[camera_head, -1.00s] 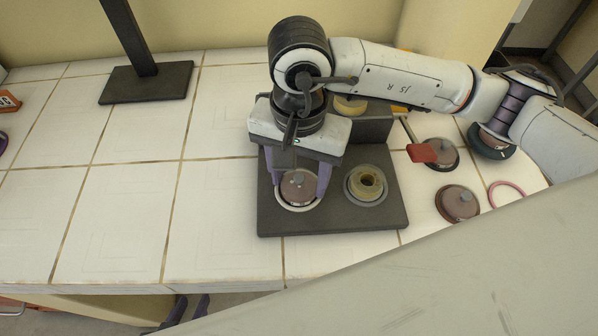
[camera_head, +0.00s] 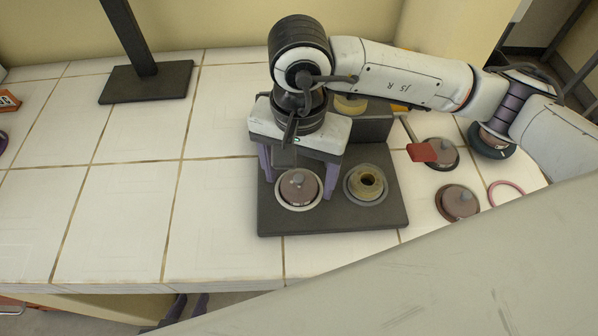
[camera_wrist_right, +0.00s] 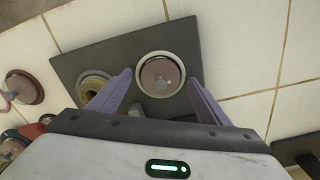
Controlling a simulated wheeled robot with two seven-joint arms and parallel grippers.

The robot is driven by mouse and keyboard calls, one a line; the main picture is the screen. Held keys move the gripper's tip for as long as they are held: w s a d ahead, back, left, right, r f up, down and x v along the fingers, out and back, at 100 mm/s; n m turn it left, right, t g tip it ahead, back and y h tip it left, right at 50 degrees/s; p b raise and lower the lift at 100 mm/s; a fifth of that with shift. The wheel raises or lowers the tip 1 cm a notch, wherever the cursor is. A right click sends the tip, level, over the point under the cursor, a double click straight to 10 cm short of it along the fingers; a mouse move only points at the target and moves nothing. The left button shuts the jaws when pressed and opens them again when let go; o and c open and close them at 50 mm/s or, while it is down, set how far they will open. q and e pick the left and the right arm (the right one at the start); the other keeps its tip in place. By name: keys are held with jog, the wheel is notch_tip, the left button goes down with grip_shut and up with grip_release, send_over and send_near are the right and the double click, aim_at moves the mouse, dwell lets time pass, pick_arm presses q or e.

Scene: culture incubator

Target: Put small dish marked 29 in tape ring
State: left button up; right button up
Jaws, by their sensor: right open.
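A small brown dish with a grey knob (camera_head: 299,187) sits inside a pale ring (camera_head: 280,203) on the left side of a dark plate (camera_head: 310,222). In the right wrist view the dish (camera_wrist_right: 160,77) lies within the ring, clear of both fingers; no number is legible. My right gripper (camera_head: 298,178) is open and empty, its fingers above and on either side of the dish. A second ring with a yellowish roll (camera_head: 367,186) is on the plate's right side. My left gripper (camera_head: 187,306) shows only partly, below the table's front edge.
More brown knobbed dishes (camera_head: 457,203) and (camera_head: 440,152), a red tab (camera_head: 421,152) and a pink ring (camera_head: 507,190) lie right of the plate. A dark stand (camera_head: 147,83) is at back left.

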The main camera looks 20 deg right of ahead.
notch_tip(320, 180, up, 12)
dwell(0.3)
jog(key=shift+f, duration=0.1)
dwell(0.3)
